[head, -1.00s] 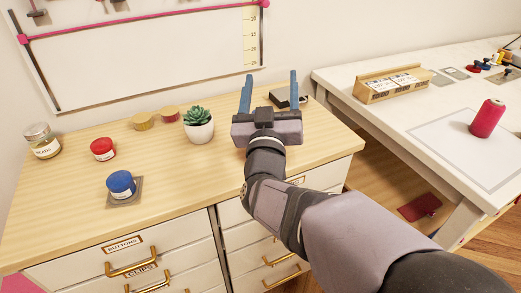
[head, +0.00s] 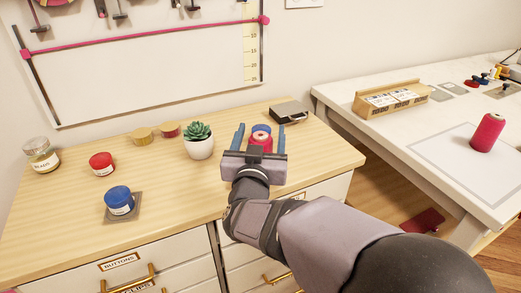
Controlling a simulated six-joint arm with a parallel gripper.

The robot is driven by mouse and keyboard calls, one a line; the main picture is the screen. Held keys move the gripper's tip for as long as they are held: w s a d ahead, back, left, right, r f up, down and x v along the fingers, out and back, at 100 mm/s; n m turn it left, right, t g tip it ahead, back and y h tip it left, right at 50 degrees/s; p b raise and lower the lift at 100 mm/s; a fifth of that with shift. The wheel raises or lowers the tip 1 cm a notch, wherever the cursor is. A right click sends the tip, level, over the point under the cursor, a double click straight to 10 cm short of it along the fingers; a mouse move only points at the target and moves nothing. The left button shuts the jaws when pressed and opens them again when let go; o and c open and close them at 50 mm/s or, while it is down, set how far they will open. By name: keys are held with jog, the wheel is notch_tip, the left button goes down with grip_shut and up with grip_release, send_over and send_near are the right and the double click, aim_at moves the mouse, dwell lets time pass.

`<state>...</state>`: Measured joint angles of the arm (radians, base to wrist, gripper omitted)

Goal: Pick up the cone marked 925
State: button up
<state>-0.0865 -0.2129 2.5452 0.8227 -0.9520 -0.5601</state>
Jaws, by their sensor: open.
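My gripper (head: 260,132) is open above the right part of the wooden cabinet top, its two blue fingers pointing away from the camera. Between the fingers, in line with them, show a red spool-like thing (head: 261,140) and a blue one (head: 261,128) just behind it. My gripper hides their lower parts, and I cannot tell whether the fingers are around them or short of them. A red cone (head: 487,132) stands upright on the white table at the right, far from my gripper. I cannot read 925 on any of them.
A potted succulent (head: 198,141) stands close left of my gripper. A black box (head: 289,112) lies behind it. Further left are a blue jar (head: 119,201), a red jar (head: 102,163) and a glass jar (head: 41,155). The cabinet top's front middle is clear.

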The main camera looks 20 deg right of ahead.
jog(key=shift+x, duration=1.6)
jog(key=c, duration=1.6)
jog(key=shift+r+p, duration=1.75)
jog(key=shift+r, duration=3.35)
